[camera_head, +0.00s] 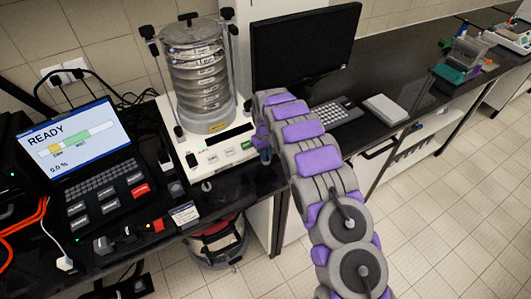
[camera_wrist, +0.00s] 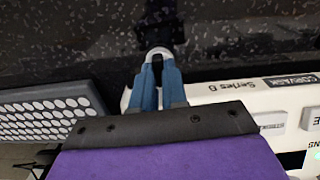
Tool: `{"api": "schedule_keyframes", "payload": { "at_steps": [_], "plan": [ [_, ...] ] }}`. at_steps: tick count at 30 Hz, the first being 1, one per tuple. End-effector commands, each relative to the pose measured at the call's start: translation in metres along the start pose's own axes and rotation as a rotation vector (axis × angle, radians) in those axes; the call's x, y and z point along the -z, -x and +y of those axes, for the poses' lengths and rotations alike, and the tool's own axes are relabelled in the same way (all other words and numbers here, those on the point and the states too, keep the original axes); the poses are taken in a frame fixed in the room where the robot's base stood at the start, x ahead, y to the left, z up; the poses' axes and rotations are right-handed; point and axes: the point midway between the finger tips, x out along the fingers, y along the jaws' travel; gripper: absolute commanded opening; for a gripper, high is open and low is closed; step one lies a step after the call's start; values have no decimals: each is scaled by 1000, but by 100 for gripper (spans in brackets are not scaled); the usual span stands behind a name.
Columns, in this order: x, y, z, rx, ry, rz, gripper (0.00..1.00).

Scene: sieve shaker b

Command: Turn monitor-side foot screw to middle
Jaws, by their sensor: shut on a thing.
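The sieve shaker has a white base (camera_head: 222,152) with a steel sieve stack (camera_head: 198,75) on top. My gripper (camera_head: 265,156) is at the base's right front corner, on the side towards the black monitor (camera_head: 305,42). In the wrist view its blue fingers (camera_wrist: 158,75) are closed on the pale, rounded foot screw (camera_wrist: 158,51), next to the shaker base (camera_wrist: 230,95). The fingers hide most of the screw, so I cannot tell its turn position. A similar grey foot screw (camera_head: 206,186) shows at the left front corner.
A grey keyboard (camera_head: 336,113) lies right of my gripper; it also shows close by in the wrist view (camera_wrist: 45,115). A READY control panel (camera_head: 68,140) stands at left. The dark bench edge is close in front, with a red and grey bin (camera_head: 215,240) below.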

Motion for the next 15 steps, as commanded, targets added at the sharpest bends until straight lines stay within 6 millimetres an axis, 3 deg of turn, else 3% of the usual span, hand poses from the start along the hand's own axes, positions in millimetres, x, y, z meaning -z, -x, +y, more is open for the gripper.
{"api": "schedule_keyframes", "payload": {
  "at_steps": [15],
  "plan": [
    [2, 2, 0, -2, -64, 8, 0]
  ]
}}
